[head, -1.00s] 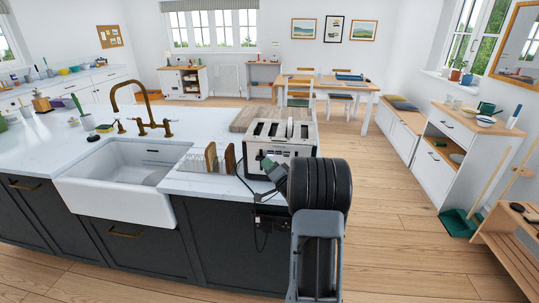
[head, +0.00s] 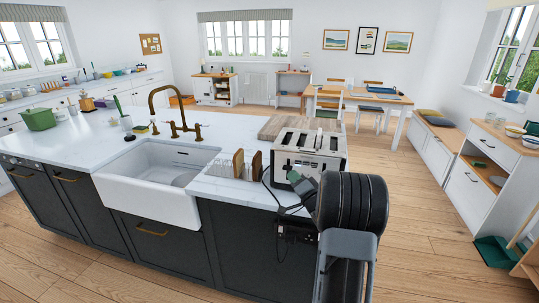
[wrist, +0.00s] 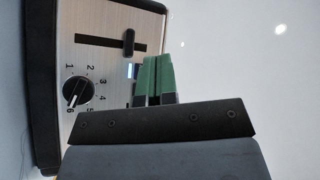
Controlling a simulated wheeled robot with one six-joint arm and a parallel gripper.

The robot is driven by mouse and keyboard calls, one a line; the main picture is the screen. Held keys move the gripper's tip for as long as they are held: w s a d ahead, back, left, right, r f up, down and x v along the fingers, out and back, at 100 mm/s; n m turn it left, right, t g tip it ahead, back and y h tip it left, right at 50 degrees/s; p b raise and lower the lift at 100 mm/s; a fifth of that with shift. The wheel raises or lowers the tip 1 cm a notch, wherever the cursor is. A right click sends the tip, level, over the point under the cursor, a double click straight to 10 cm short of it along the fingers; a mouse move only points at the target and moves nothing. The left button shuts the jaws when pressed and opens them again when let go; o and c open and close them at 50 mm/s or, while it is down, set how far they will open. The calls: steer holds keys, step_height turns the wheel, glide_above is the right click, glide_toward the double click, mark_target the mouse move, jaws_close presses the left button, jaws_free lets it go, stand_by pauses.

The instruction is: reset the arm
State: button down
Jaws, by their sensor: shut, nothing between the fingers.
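My gripper (wrist: 158,78) shows in the wrist view with its two green fingertips together, shut and empty. It is in front of the control face of a silver toaster (wrist: 95,62), which has a numbered dial, a black lever and a small lit light. I cannot tell whether the fingers touch the toaster. In the head view the toaster (head: 308,152) stands on the white island counter, and my gripper (head: 297,178) is low at its near side, partly hidden by my arm.
A toast rack (head: 247,163) with brown slices stands left of the toaster, with a white sink (head: 150,180) beyond it. A wooden board (head: 290,124) lies behind the toaster. A dark cable runs beside the toaster. Open wooden floor (head: 425,210) lies to the right.

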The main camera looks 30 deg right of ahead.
steer(key=s+a+r+n+g+h, duration=0.1)
steer(key=s+a+n+g+h, duration=0.1)
steer(key=a+g, duration=0.3)
steer(key=s+a+r+n+g+h, duration=0.1)
steer(key=s+a+n+g+h, duration=0.15)
steer(key=a, duration=0.45)
steer(key=s+a+f+n+g+y, duration=0.2)
steer(key=s+a+n+g, duration=0.1)
steer(key=s+a, duration=0.4)
steer(key=s+a+f+n+g+y, duration=0.2)
steer(key=s+a+n+g, duration=0.2)
steer(key=s, duration=0.8)
steer(key=a+g, duration=0.2)
steer(key=a, duration=0.1)
steer(key=shift+f, duration=0.15)
